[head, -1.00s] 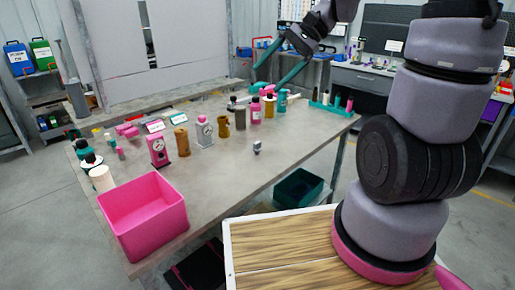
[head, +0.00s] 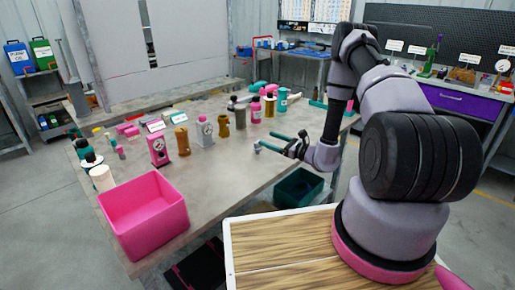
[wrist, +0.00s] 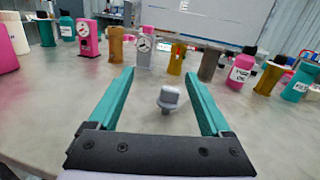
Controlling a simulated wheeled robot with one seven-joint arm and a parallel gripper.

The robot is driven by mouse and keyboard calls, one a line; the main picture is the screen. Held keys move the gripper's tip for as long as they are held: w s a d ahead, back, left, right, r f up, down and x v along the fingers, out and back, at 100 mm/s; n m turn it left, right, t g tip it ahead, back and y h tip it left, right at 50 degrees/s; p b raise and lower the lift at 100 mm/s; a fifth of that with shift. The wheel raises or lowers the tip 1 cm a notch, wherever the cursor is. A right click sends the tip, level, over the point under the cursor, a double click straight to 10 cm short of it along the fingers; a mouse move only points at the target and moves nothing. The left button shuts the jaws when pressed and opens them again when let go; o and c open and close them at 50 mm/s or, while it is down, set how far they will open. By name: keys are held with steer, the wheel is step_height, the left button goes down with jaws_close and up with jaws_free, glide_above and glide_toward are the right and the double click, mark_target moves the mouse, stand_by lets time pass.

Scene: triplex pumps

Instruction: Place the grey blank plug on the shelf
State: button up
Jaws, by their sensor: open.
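The grey blank plug (head: 257,147) stands on the grey table (head: 230,175), near its front edge. In the wrist view the plug (wrist: 168,98) has a wide light-grey head above a narrower stem, and it sits between my two teal fingers with space on both sides. My gripper (head: 267,140) is open and low over the table, its fingers reaching left around the plug from the right. In the wrist view my gripper (wrist: 161,72) holds nothing. I cannot tell which surface is the task's shelf; a shelf unit (head: 45,76) stands at the far left.
A pink bin (head: 150,215) stands at the table's front left. Several bottles and pump parts, including a pink gauge block (head: 158,150) and a grey gauge block (head: 204,132), stand behind the plug. A dark green bin (head: 298,188) is below the table edge. The tabletop around the plug is clear.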

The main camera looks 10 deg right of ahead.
mark_target(257, 147)
steer(key=f+m, duration=0.1)
steer(key=f, duration=0.1)
steer(key=d+f+t+h, duration=0.1)
steer(key=f, duration=0.1)
steer(key=d+f+m+h, duration=0.1)
steer(key=f, duration=0.1)
steer(key=shift+s+m+t, duration=0.15)
steer(key=shift+m+t, duration=0.15)
steer(key=x, duration=0.4)
steer(key=shift+w+f, duration=0.1)
steer(key=shift+w, duration=0.15)
steer(key=shift+x, duration=3)
steer(key=c, duration=1.3)
jaws_close()
steer(key=shift+r, duration=0.3)
